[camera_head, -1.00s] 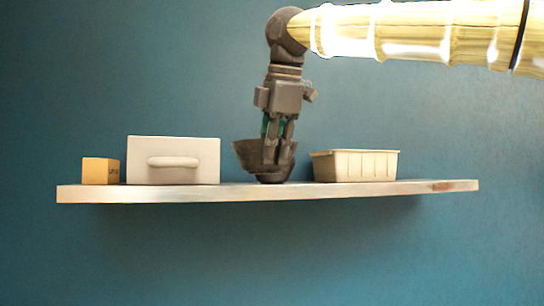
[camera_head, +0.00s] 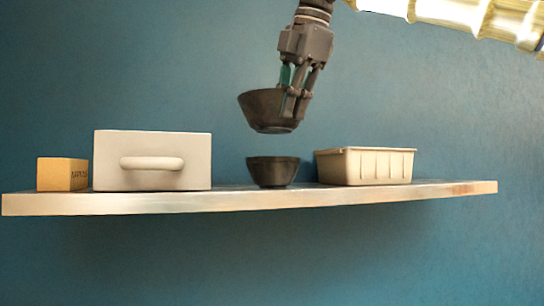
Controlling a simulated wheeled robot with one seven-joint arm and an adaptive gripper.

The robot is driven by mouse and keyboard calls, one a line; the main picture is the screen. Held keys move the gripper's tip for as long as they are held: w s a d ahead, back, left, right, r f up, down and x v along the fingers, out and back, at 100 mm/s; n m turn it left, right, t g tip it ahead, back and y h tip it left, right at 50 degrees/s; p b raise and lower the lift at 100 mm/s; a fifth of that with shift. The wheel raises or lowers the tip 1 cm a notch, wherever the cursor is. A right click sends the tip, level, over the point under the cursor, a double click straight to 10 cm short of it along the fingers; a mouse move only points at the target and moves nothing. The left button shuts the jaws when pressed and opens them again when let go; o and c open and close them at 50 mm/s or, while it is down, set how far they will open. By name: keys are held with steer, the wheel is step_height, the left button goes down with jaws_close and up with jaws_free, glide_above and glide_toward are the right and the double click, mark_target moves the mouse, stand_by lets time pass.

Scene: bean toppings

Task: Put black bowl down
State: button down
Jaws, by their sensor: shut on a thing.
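A black bowl (camera_head: 260,108) hangs in the air, gripped at its right side by my gripper (camera_head: 293,105). It is slightly tilted, with a clear gap below it. A second dark bowl (camera_head: 272,172) stands upright on the shelf (camera_head: 250,202), almost directly beneath the held one. My gripper points down and is shut on the held bowl's wall. The insides of both bowls are hidden from this low angle.
A grey box or drawer with a rounded handle (camera_head: 152,163) stands left of the lower bowl. A small tan block (camera_head: 62,174) is at the far left. A beige ribbed container (camera_head: 365,166) stands close on the right. The shelf's right end is clear.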

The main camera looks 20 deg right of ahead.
steer(key=w+d+p, duration=0.1)
steer(key=w, duration=0.2)
steer(key=w+d+p, duration=0.1)
steer(key=w+p, duration=0.1)
steer(key=w, duration=0.1)
steer(key=w+d+p, duration=0.1)
steer(key=w+p, duration=0.1)
steer(key=w, duration=0.1)
steer(key=shift+d+f, duration=0.15)
steer(key=w+d+f+p, duration=0.1)
steer(key=w+f+p, duration=0.3)
steer(key=w, duration=0.1)
steer(key=shift+d+f+p, duration=0.15)
steer(key=shift+d+p, duration=0.2)
steer(key=shift+w+f, duration=0.1)
steer(key=shift+w, duration=0.05)
steer(key=c, duration=1.6)
jaws_free()
